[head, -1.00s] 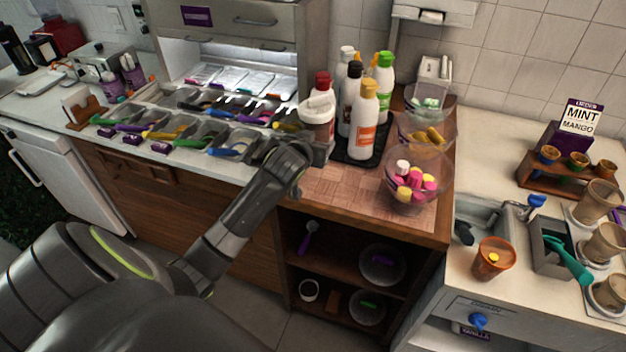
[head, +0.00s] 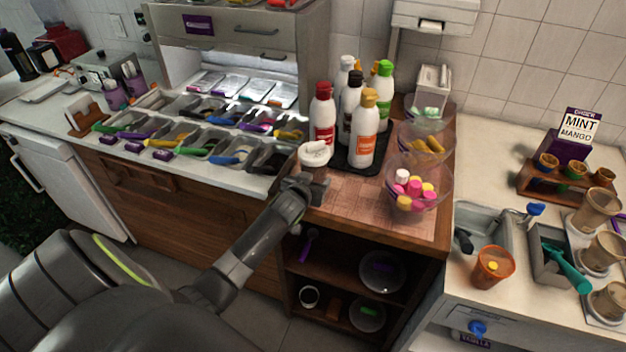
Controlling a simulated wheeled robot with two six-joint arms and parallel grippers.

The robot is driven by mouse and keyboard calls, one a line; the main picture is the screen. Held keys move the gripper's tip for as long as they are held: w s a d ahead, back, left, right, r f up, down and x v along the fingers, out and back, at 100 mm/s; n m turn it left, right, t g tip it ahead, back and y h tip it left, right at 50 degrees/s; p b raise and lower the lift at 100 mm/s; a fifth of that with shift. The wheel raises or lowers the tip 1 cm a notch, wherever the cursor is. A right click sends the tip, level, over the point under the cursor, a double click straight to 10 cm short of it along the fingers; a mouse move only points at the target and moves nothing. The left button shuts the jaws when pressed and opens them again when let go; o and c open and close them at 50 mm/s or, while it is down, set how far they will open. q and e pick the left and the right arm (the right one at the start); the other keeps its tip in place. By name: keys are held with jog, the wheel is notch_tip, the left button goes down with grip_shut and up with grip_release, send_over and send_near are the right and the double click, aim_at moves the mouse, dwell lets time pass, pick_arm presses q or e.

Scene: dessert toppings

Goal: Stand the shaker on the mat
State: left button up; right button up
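The shaker (head: 314,154) has a white lid, with a little of its darker body showing below. It stands about upright at the left end of the wooden counter. My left gripper (head: 318,187) is at its near side and appears closed around its lower body. The arm hides the shaker's base, so I cannot tell whether it touches the surface. A pinkish checked mat (head: 356,203) lies on the counter right of the gripper. A black ribbed mat (head: 372,167) lies behind it under several bottles. My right gripper is not in view.
A red-labelled bottle (head: 322,118) stands just behind the shaker, and an orange-labelled bottle (head: 364,135) is to its right. A glass bowl of coloured pieces (head: 445,186) is on the right. The topping bins (head: 231,150) are on the left. The middle of the checked mat is clear.

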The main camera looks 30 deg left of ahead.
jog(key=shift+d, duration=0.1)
pick_arm(q)
jog(key=shift+f, duration=0.15)
jog(key=o, duration=0.9)
jog(key=shift+o, duration=1.4)
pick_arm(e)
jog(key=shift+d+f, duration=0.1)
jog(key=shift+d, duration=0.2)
pick_arm(q)
jog(key=shift+s+r, duration=0.15)
jog(key=shift+r, duration=0.05)
jog(key=b+v, duration=0.1)
jog(key=v, duration=1)
jog(key=shift+s+d+r, duration=0.15)
jog(key=shift+s+r, duration=0.05)
jog(key=shift+s, duration=0.15)
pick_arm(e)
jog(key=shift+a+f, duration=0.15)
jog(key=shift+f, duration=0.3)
pick_arm(q)
jog(key=shift+f, duration=0.1)
